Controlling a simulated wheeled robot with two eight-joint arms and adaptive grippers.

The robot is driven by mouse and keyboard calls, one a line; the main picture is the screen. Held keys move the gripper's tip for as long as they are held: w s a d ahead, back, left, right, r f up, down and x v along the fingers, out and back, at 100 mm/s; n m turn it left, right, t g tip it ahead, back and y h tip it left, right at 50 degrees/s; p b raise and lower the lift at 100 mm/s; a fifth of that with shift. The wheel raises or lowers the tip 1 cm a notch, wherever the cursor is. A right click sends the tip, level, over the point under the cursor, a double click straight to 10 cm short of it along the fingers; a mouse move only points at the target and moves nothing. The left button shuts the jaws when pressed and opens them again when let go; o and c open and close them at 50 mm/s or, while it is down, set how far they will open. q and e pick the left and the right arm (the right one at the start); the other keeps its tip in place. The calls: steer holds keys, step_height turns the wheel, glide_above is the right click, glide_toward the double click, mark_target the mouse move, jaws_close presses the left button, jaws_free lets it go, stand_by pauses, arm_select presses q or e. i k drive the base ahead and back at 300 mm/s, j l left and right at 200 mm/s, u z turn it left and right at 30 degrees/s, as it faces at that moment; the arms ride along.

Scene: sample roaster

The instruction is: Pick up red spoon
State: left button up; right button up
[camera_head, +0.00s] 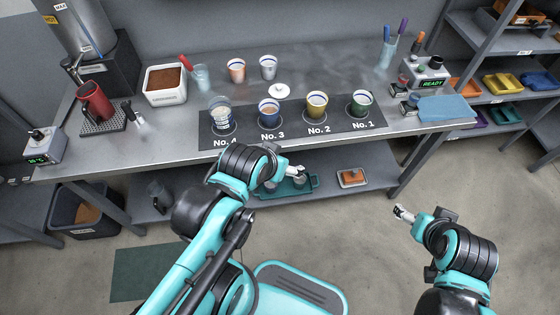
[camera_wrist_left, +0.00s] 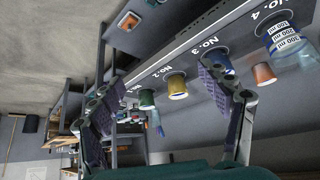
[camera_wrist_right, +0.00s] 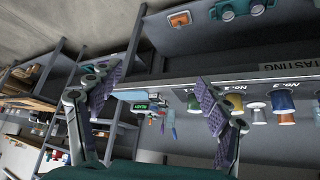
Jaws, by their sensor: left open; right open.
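A red spoon (camera_head: 186,62) leans in a clear glass (camera_head: 201,76) at the back left of the counter in the head view. Only its red upper part shows clearly. I cannot make it out in either wrist view. My left gripper (camera_head: 296,173) is open and empty in front of the counter, below its front edge in the picture and well away from the spoon. Its spread fingers also show in the left wrist view (camera_wrist_left: 160,105). My right gripper (camera_head: 402,213) is open and empty over the floor at the right, farther from the spoon. Its fingers show in the right wrist view (camera_wrist_right: 155,95).
A white tub of brown grounds (camera_head: 166,97) stands left of the glass. Two cups (camera_head: 236,71) stand to its right. A black mat (camera_head: 293,137) with several numbered cups lies in front. A red mug (camera_head: 95,102) is at left. A shelf (camera_head: 330,180) runs below the counter.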

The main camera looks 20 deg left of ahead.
mark_target(181, 57)
steer(key=u, duration=1.55)
